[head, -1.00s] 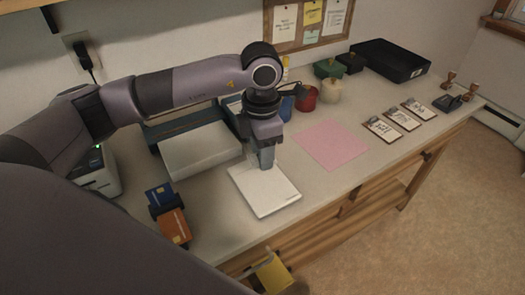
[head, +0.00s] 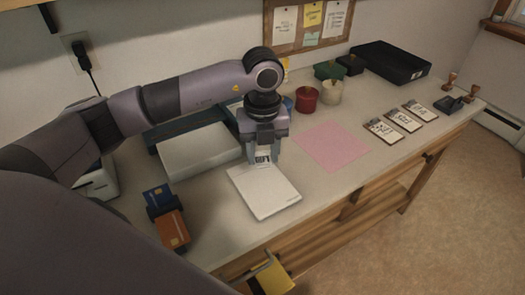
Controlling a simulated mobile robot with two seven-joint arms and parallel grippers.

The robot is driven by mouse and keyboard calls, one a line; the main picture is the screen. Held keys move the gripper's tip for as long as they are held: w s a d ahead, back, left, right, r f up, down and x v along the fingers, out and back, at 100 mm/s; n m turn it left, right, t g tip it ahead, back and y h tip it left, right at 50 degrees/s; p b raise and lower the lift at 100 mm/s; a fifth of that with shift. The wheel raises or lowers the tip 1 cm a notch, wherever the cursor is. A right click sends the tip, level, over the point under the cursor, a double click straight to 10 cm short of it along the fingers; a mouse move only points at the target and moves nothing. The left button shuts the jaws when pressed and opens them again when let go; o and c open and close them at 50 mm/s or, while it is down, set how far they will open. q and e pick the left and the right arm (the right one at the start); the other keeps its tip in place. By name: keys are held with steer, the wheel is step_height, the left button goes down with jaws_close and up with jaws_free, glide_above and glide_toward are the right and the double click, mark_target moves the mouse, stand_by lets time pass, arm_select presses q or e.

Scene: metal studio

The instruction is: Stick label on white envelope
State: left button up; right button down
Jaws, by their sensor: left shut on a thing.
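The white envelope (head: 268,194) lies flat near the front edge of the table, in the middle of the head view. My left gripper (head: 263,160) points down over the envelope's back edge. Its jaws are shut on a small white label (head: 263,157) with dark print that seems to read "GIFT". The label faces the camera between the fingers; I cannot tell whether its lower edge touches the envelope. My right gripper is not in view.
A white stack (head: 200,152) stands left of the envelope, with blue and orange card holders (head: 172,230) in front. A pink sheet (head: 332,147) lies to the right. Red (head: 306,99) and white pots stand behind. Clipped cards (head: 384,130) and a black tray (head: 390,62) are farther right.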

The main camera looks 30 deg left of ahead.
mark_target(263, 183)
arm_select(q)
steer(key=shift+f+b, duration=1.25)
steer(key=shift+f, duration=0.8)
steer(key=shift+f+b, duration=0.25)
steer(key=shift+b, duration=0.15)
steer(key=shift+f+b, duration=1.05)
steer(key=shift+f, duration=0.55)
steer(key=o, duration=1.1)
